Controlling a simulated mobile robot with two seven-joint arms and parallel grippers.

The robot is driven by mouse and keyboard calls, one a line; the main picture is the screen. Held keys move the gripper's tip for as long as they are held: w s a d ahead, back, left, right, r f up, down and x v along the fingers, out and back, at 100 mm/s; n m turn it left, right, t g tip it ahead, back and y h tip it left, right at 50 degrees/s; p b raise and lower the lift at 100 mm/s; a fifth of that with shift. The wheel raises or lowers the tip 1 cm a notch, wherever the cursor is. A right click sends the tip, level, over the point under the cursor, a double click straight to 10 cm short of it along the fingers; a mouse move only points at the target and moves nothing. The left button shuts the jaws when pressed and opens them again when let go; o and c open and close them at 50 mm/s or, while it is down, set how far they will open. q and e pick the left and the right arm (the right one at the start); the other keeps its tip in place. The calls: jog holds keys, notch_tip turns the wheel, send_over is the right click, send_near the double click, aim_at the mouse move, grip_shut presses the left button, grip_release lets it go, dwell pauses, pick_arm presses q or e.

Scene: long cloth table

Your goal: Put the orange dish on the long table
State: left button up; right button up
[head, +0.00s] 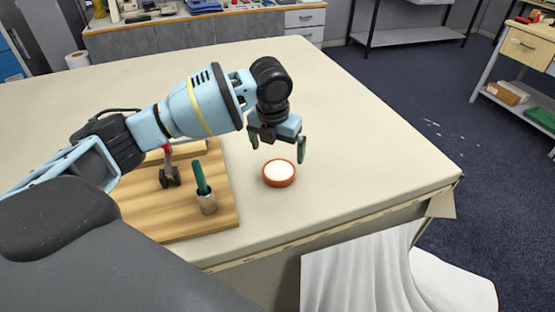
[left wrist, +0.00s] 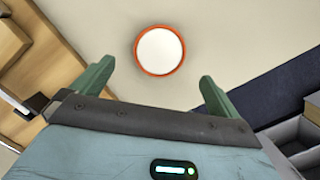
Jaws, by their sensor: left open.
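The orange dish (head: 279,173), round with a white inside, rests on the long table (head: 350,130) near its front right part. It also shows in the left wrist view (left wrist: 160,50), beyond and between the fingertips. My left gripper (head: 278,150) is open and empty, just above the dish and apart from it. Its green fingers also show in the left wrist view (left wrist: 155,85). My right gripper is in neither view.
A wooden board (head: 220,215) lies left of the dish, with a small cup (head: 207,204) holding a green-handled item and a dark tool with a red part (head: 169,170) on it. White cloth (head: 360,270) hangs at the table's front edge. The table right of the dish is clear.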

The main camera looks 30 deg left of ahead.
pick_arm(q)
jog(key=shift+s+r, duration=0.15)
jog(key=shift+r, duration=0.95)
jog(key=shift+s+r, duration=0.15)
jog(key=shift+r, duration=0.9)
